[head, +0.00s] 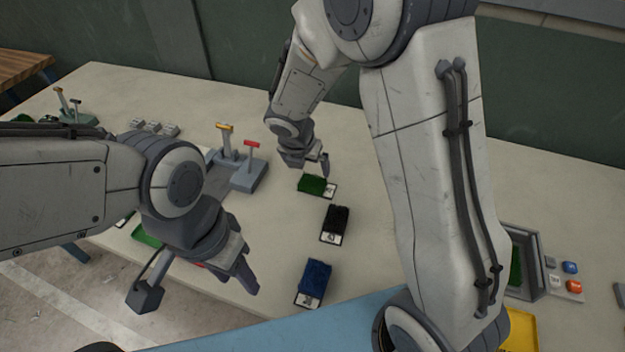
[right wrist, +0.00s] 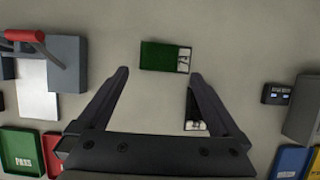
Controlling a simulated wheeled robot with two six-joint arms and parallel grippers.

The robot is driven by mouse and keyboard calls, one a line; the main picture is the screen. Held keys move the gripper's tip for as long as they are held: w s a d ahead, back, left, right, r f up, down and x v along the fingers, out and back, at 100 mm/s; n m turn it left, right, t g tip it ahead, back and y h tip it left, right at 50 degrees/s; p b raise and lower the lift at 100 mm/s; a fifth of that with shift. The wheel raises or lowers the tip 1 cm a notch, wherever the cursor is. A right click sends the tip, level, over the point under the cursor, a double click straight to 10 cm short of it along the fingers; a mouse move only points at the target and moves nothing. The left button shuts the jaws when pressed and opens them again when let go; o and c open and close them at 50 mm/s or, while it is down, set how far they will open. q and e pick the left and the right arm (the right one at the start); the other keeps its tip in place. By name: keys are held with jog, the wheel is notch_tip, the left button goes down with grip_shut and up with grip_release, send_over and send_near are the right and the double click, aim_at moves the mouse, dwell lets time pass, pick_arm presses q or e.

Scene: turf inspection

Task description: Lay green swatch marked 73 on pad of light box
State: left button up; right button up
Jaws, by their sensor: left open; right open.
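A green swatch (head: 313,184) with a white label lies on the table, and it also shows in the right wrist view (right wrist: 160,56). Its number is too small to read. My right gripper (head: 314,168) is open just behind the swatch in the head view. In the right wrist view the open fingers (right wrist: 158,75) are empty, with the swatch beyond their tips. My left gripper (head: 246,280) is open and empty over the table's front edge. A grey framed box (head: 540,262) with a green surface inside stands at the right, partly hidden by my right arm; I cannot tell if it is the light box.
A black swatch (head: 336,219) and a blue swatch (head: 315,277) lie in front of the green one. A grey fixture (head: 238,172) with yellow and red handles stands left. Buttons (head: 570,267) sit at far right. A green tray (right wrist: 22,150) shows lower left in the wrist view.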

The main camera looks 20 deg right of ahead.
aim_at(312, 180)
jog(key=b+x, duration=0.2)
jog(key=x, duration=0.7)
jog(key=shift+s+a, duration=0.1)
jog(key=shift+a, duration=0.1)
jog(key=c, duration=1.1)
